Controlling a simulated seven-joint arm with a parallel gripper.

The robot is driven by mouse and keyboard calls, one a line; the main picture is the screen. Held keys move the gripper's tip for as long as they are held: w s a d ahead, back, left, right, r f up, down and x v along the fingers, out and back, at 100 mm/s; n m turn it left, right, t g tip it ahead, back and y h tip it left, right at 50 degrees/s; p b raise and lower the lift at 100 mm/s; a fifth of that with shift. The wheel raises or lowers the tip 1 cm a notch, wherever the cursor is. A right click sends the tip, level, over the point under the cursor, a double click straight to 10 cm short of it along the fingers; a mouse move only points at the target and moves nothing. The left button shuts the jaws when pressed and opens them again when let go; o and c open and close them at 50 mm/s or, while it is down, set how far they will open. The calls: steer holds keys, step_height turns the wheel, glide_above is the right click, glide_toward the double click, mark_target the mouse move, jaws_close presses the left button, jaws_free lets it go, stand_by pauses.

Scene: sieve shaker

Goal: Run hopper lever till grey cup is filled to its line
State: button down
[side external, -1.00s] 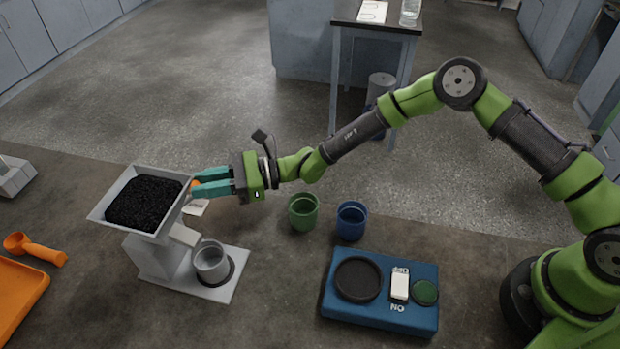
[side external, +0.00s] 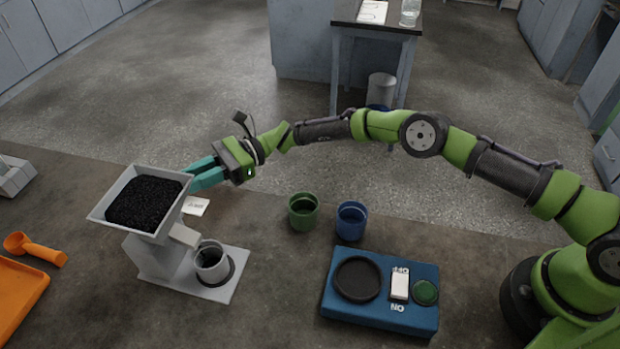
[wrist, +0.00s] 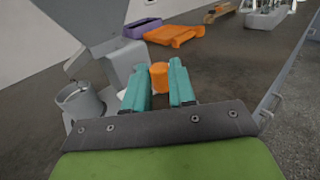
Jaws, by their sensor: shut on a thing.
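The grey hopper (side external: 104,208) is full of black granules (side external: 145,203) and stands on a grey stand. The grey cup (side external: 211,262) is upright on the stand's base under the spout; its inside looks dark in the side view. It also shows in the wrist view (wrist: 79,103), left of my fingers. Its fill line cannot be made out. My gripper (side external: 194,175) is behind and right of the hopper, shut on the lever's orange knob (wrist: 159,77). In the wrist view the knob sits between the teal fingers. In the side view the knob is hidden.
A green cup (side external: 303,212) and a blue cup (side external: 351,221) stand right of the hopper. A blue device (side external: 380,318) with a dark round pad is nearer the arm's base. An orange tray (side external: 18,300) and orange scoop (side external: 40,254) lie at left.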

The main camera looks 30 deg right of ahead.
steer(key=c, duration=0.9)
jaws_free()
steer(key=shift+c, duration=0.2)
steer(key=shift+d, duration=0.1)
steer(key=w+d, duration=0.1)
steer(key=d, duration=1.5)
steer(key=shift+w+d, duration=0.15)
steer(key=shift+d, duration=0.2)
